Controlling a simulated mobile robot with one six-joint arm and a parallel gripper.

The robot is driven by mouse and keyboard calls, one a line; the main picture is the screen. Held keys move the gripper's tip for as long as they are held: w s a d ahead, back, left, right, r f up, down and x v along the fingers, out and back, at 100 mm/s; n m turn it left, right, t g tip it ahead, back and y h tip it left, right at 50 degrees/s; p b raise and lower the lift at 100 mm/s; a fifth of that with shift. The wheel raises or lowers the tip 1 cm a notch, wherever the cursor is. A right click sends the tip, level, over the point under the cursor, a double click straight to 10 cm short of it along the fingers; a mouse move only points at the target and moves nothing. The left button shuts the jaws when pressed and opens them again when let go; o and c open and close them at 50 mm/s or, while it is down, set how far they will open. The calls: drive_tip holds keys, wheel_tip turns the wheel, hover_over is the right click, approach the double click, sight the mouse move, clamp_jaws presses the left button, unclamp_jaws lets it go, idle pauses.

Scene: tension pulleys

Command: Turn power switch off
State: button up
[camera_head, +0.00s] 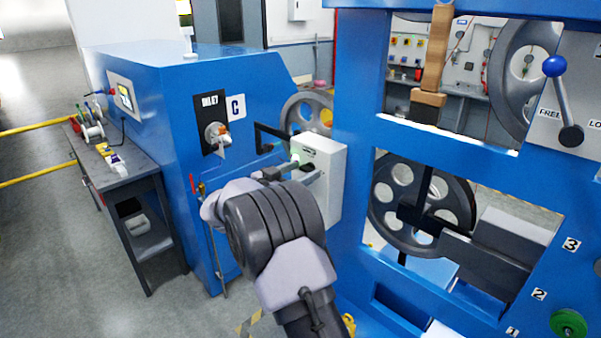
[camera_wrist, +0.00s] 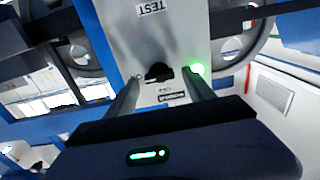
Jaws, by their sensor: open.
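A grey control box (camera_head: 328,178) is fixed to the side of the blue frame, in front of my arm. In the wrist view its face (camera_wrist: 185,25) carries a black knob-like switch (camera_wrist: 158,72), a lit green lamp (camera_wrist: 197,69) and a small dark label too blurred to read. My gripper (camera_wrist: 162,84) is open, with one finger on each side of the black switch. I cannot tell whether the fingers touch it. In the head view my gripper (camera_head: 283,170) is close to the box face, and my wrist hides part of the box.
A blue cabinet (camera_head: 150,130) with a rotary handle (camera_head: 217,138) stands left of the box. A dark side table (camera_head: 115,175) holds spools. The blue frame (camera_head: 350,120) and pulley wheel (camera_head: 385,195) are close on the right. Open floor lies at far left.

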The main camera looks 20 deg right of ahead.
drive_tip(key=shift+c, duration=0.4)
clamp_jaws()
